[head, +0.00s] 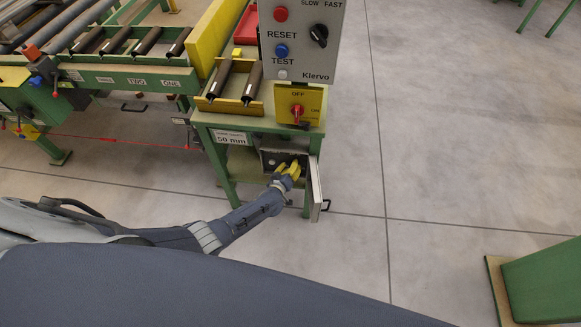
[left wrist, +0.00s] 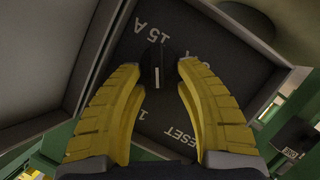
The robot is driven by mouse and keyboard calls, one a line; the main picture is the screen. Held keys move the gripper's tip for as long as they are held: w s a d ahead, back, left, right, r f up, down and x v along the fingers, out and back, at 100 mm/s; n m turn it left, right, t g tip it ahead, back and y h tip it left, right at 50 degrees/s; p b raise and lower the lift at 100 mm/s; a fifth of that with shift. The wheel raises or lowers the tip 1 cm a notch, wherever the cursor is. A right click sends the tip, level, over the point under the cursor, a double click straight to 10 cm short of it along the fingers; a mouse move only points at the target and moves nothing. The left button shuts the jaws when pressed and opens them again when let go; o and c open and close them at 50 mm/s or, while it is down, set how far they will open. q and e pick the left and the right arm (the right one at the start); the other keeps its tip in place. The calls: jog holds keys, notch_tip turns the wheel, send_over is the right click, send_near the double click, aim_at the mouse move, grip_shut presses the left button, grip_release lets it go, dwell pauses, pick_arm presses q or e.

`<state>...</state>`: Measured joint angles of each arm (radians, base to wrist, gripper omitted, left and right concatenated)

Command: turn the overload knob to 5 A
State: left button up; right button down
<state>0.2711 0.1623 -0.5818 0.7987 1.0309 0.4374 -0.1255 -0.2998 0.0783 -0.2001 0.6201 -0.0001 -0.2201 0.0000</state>
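The overload knob (left wrist: 152,58) is small and black, on the dark panel (left wrist: 178,100) in the left wrist view. Another label above the knob looks like "15 A". One more at the right is mostly covered by a finger. My left gripper (left wrist: 158,69) is open, its yellow fingertips on either side of the knob with gaps showing. In the head view my left gripper (head: 288,170) reaches into the open box (head: 268,158) and hides the knob. My right gripper is not in view.
The box's door (head: 315,188) stands open just right of my gripper. Above are the yellow OFF/ON switch plate (head: 284,94) and the grey RESET/TEST panel (head: 300,52). A roller conveyor (head: 130,75) lies left. The floor at right is mostly clear.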

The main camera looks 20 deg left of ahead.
pick_arm(q)
jog(key=v, duration=1.2)
dwell(0.3)
